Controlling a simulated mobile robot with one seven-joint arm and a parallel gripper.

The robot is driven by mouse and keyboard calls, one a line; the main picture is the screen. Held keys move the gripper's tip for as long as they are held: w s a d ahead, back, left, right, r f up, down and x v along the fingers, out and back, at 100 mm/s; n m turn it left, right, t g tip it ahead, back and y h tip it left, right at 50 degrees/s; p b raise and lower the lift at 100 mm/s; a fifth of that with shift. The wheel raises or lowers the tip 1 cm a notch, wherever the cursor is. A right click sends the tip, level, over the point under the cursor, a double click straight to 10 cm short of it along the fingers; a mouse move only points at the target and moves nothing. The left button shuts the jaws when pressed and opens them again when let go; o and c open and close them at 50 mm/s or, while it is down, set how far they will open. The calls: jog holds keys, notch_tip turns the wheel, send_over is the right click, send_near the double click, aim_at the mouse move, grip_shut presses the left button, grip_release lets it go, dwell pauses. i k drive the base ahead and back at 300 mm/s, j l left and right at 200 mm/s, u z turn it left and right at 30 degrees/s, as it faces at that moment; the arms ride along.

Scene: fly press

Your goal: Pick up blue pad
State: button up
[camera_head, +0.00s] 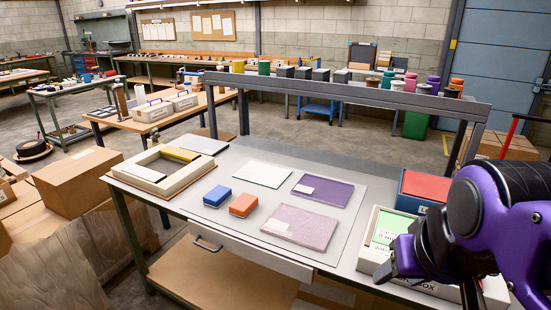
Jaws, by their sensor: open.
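The blue pad (217,195) is a small block lying flat on the grey workbench (235,240), left of its middle. A similar orange pad (243,205) lies close beside it, to the right and nearer. My gripper (424,285) is at the lower right, with dark fingers spread apart over a white-walled box. It is empty as far as I can see. It is well to the right of the blue pad and not touching it. Nothing covers the blue pad.
A clear sheet (263,174), a purple sheet (322,190) and a pinkish sheet (300,226) lie nearby. A wooden frame tray (150,172) stands left. The white-walled box (370,258) and a blue box with red top (425,186) stand right. A raised shelf (350,92) spans the back.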

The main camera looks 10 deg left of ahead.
aim_at(216, 197)
jog(key=i+j, duration=0.15)
jog(key=j, duration=0.25)
jog(key=i+j, duration=0.15)
jog(key=j, duration=0.25)
jog(key=i+j+z, duration=0.1)
jog(key=j, duration=0.3)
jog(key=i+j, duration=0.15)
jog(key=j, duration=0.25)
jog(key=i+j, duration=0.1)
jog(key=j, duration=0.35)
jog(key=i+j+z, duration=0.1)
jog(key=j, duration=0.3)
